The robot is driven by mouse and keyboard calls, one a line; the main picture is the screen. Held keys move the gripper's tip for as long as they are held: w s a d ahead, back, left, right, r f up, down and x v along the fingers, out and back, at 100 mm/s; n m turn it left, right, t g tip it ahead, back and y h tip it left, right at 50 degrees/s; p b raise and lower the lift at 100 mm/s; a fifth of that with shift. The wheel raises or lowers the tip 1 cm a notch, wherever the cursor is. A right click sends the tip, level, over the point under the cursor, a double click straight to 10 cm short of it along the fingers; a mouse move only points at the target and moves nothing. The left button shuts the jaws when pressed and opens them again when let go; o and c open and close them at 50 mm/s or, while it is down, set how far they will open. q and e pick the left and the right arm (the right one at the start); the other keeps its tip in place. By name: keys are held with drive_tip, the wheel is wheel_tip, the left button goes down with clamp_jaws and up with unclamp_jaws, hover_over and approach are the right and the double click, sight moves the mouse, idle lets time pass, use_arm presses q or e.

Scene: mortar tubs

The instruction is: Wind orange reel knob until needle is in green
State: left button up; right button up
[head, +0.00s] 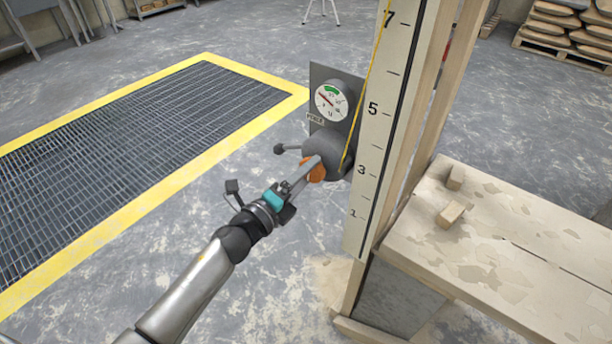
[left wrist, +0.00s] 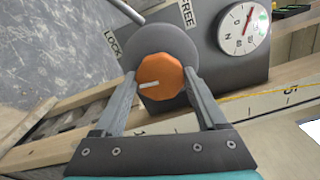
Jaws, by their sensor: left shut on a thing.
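The orange reel knob (head: 316,174) sits on the front of a grey round reel (head: 322,150). My left gripper (head: 309,172) is shut on the knob, one finger on each side in the left wrist view (left wrist: 160,82). A white mark (left wrist: 149,84) on the knob points left there. Above the reel is a round white gauge (head: 332,102) with a green band at its top. Its thin needle seems to point up and left, outside the green. The gauge also shows in the left wrist view (left wrist: 243,28). My right gripper is not in view.
A black-knobbed lever (head: 280,149) sticks out left of the reel. LOCK (left wrist: 112,42) and FREE (left wrist: 187,14) labels flank its rod. A yellow line (head: 368,80) runs up the numbered board (head: 378,140). A wooden bench (head: 490,250) stands right.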

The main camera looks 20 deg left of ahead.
use_arm(q)
drive_tip(key=shift+m, duration=1.1)
drive_tip(key=o, duration=1.3)
drive_tip(key=shift+s, duration=0.1)
drive_tip(key=v, duration=1.5)
drive_tip(key=shift+a, duration=0.1)
